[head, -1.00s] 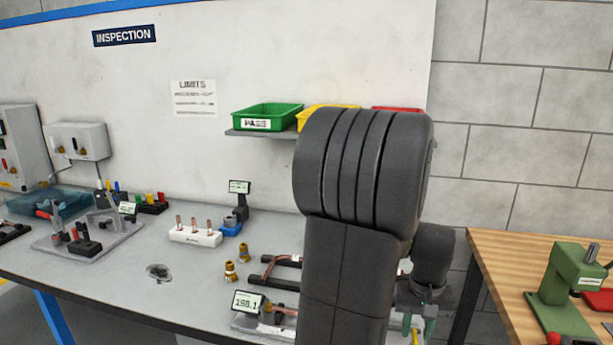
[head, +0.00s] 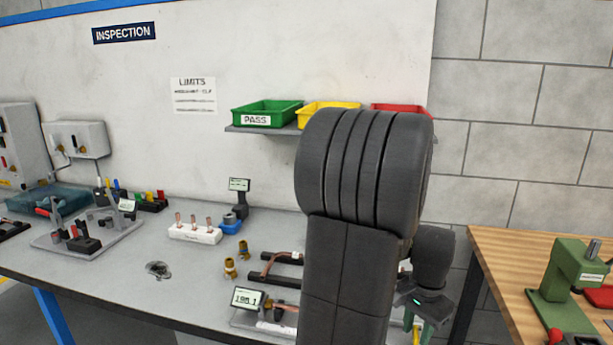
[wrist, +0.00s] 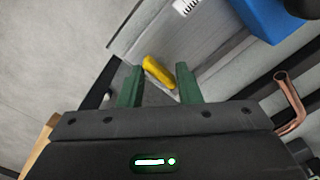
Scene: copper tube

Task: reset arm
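My arm stands large in the middle of the head view and hides part of the bench behind it. My gripper (wrist: 158,84) shows two green fingers set apart in the wrist view, with nothing held between them. It also shows in the head view (head: 424,325), partly hidden, at the right end of the bench. A yellow piece (wrist: 159,72) appears beyond the fingertips, in line with the gap. A bent copper tube (wrist: 291,103) is at the right of the wrist view. A copper tube (head: 271,262) lies on a black rack (head: 283,282) left of my arm.
The bench (head: 120,288) holds a white block with copper pieces (head: 195,234), brass fittings (head: 230,268) and a readout (head: 248,298). Green (head: 267,112), yellow (head: 325,112) and red bins sit on a wall shelf. A wooden table (head: 515,255) with a green press (head: 570,285) stands right.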

